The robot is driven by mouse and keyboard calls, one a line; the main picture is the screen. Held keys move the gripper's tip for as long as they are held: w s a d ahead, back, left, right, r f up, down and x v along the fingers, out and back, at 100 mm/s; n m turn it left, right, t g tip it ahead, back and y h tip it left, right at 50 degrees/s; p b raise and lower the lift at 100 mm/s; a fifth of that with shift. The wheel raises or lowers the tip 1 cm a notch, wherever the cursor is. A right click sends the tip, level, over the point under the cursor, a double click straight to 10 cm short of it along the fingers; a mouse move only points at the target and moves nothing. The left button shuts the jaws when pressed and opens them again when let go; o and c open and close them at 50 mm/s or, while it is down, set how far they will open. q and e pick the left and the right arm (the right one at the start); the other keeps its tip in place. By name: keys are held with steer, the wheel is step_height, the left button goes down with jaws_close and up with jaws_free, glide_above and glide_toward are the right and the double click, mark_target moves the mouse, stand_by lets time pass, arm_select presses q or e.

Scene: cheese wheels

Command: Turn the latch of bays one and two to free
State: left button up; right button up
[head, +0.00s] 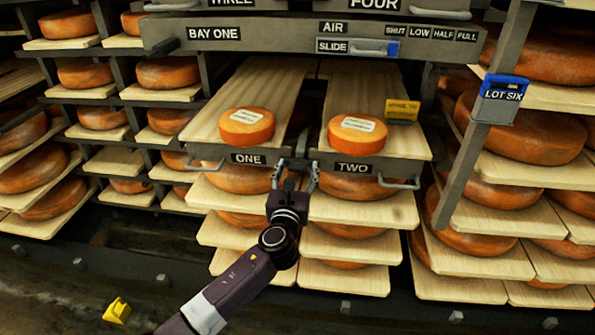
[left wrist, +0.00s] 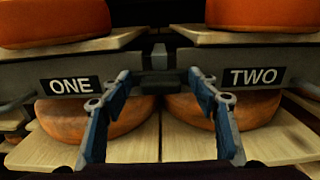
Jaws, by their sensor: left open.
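The bay one front (head: 225,153), with a black ONE label, and the bay two front (head: 375,165), with a TWO label, stand side by side. Each has a bar handle and a board bearing a small orange cheese with a pale label. My left gripper (head: 297,168) is open at the gap between these fronts. In the left wrist view the spread fingers (left wrist: 160,95) frame a dark piece (left wrist: 158,82) at the gap; fingers and piece look apart. A grey upright post (left wrist: 158,55) rises behind it. I cannot tell which part is the latch or how it is turned.
Above is a grey beam (head: 270,33) marked BAY ONE and AIR, with a SLIDE handle (head: 368,48). A yellow tag (head: 402,110) hangs at the right of bay two. A blue LOT SIX holder (head: 501,97) is on the right post. Cheese racks surround the bays.

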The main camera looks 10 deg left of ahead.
arm_select(q)
steer(key=shift+w, duration=0.25)
steer(key=c, duration=1.2)
steer(key=shift+o, duration=0.2)
